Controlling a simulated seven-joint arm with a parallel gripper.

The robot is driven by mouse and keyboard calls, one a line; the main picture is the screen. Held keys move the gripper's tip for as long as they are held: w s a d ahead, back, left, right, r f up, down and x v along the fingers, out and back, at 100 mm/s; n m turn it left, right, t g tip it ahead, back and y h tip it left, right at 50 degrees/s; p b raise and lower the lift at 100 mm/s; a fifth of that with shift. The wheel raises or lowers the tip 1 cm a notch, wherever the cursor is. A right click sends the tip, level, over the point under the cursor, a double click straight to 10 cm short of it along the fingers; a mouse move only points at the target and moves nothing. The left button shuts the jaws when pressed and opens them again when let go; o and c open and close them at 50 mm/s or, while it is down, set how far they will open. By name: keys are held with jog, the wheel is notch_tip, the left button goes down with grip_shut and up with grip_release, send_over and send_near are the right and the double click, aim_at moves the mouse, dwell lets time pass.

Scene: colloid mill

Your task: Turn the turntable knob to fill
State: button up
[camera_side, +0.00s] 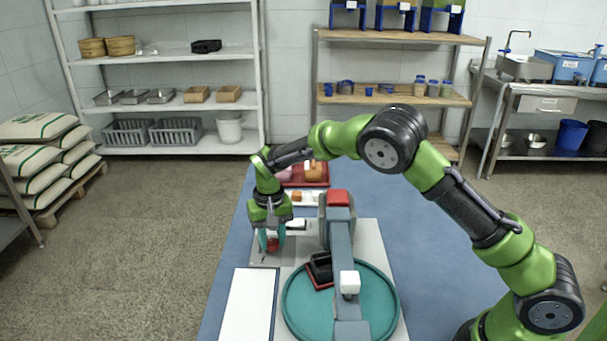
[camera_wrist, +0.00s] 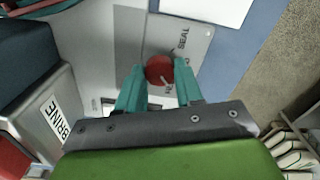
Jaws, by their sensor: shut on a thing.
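The turntable knob (camera_side: 272,246) is a round red knob on a grey panel (camera_side: 262,257) left of the machine's column. In the wrist view the knob (camera_wrist: 159,68) sits between the two teal fingers of my gripper (camera_wrist: 159,75). My gripper (camera_side: 271,240) points down and is shut on the knob. The panel reads SEAL beyond the knob; another label nearer the fingers is partly hidden. A pale mark shows on the knob, but its exact pointing is unclear. The teal turntable (camera_side: 378,300) lies to the right, carrying a black container (camera_side: 320,267) with a red lower edge.
The grey machine arm (camera_side: 340,240), with a red top (camera_side: 338,198) and white block (camera_side: 349,283), spans the turntable. A white board (camera_side: 248,303) lies in front of the panel. A red tray (camera_side: 305,175) stands behind. A BRINE-labelled box (camera_wrist: 45,105) is close on the left in the wrist view.

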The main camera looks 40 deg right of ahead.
aim_at(272, 241)
jog(key=shift+m, duration=1.2)
jog(key=o, duration=1)
jog(key=shift+o, duration=0.2)
notch_tip(272, 241, up, 17)
